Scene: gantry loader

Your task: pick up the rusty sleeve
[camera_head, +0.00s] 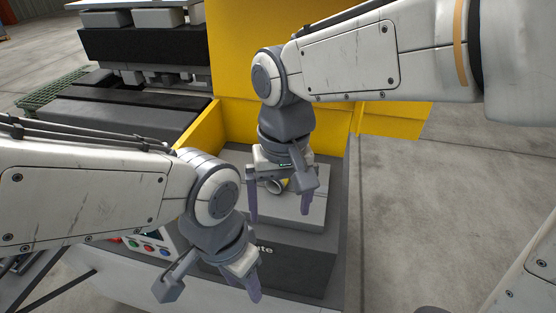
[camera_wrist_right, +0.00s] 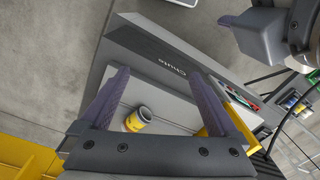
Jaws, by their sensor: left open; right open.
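A short hollow sleeve (camera_wrist_right: 138,119), yellow outside with a grey rim and dark bore, lies on a light grey plate; I cannot make out rust on it. In the head view the sleeve (camera_head: 277,186) is partly hidden behind my right gripper (camera_head: 279,208). My right gripper is open and empty above the plate; in the right wrist view its two purple fingers (camera_wrist_right: 156,75) stand apart with the sleeve showing between their bases. My left gripper (camera_head: 210,292) is open and empty, lower left of the plate, in front of the dark box.
The grey plate (camera_head: 312,213) tops a dark box (camera_head: 300,262) lettered "Chute", partly covered in the head view. Yellow walls (camera_head: 238,60) stand behind and left. A button panel (camera_head: 150,247) is beside my left arm. Concrete floor (camera_head: 410,220) at right is open.

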